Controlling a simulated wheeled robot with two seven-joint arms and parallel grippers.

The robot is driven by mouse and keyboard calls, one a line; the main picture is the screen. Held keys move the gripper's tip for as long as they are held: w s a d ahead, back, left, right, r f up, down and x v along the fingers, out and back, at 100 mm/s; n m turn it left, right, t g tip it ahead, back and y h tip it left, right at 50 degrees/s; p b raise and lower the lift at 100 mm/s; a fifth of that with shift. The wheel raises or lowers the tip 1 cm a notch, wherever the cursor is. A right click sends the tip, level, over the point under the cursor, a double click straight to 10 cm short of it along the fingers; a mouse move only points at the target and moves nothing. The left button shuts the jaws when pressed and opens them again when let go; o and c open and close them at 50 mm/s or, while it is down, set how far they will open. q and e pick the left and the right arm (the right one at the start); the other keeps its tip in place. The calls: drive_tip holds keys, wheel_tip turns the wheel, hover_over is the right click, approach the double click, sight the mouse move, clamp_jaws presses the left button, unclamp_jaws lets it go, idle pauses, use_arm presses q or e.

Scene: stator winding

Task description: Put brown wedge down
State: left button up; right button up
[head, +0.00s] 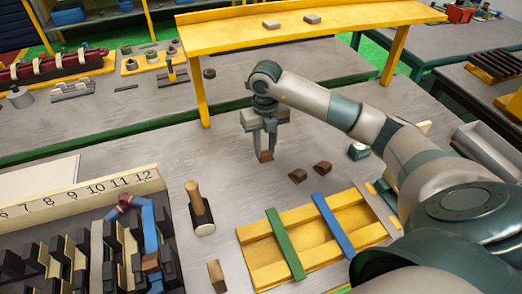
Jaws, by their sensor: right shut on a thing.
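A brown wedge (266,156) is between the fingertips of my right gripper (265,150). The gripper points down and is shut on it, over the grey table between the yellow shelf and the yellow frame. I cannot tell whether the wedge touches the table. Two similar brown wedges (298,176) (323,168) lie on the table to the right of the gripper. Another brown block (217,276) stands near the front edge. My left gripper does not show.
A yellow shelf (300,32) spans the back. A yellow frame (258,240) with green (285,243) and blue bars (333,225) lies in front. The slotted stator (85,262) and number strip (80,204) are at left.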

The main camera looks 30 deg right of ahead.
drive_tip(key=shift+w+f, duration=0.3)
drive_tip(key=shift+w, duration=0.2)
drive_tip(key=shift+w+f, duration=0.3)
drive_tip(key=shift+w, duration=0.2)
drive_tip(key=shift+f+p, duration=1.2)
drive_tip(key=shift+f, duration=0.8)
drive_tip(key=shift+f, duration=0.2)
drive_tip(key=o, duration=1.1)
drive_tip(key=shift+r, duration=0.1)
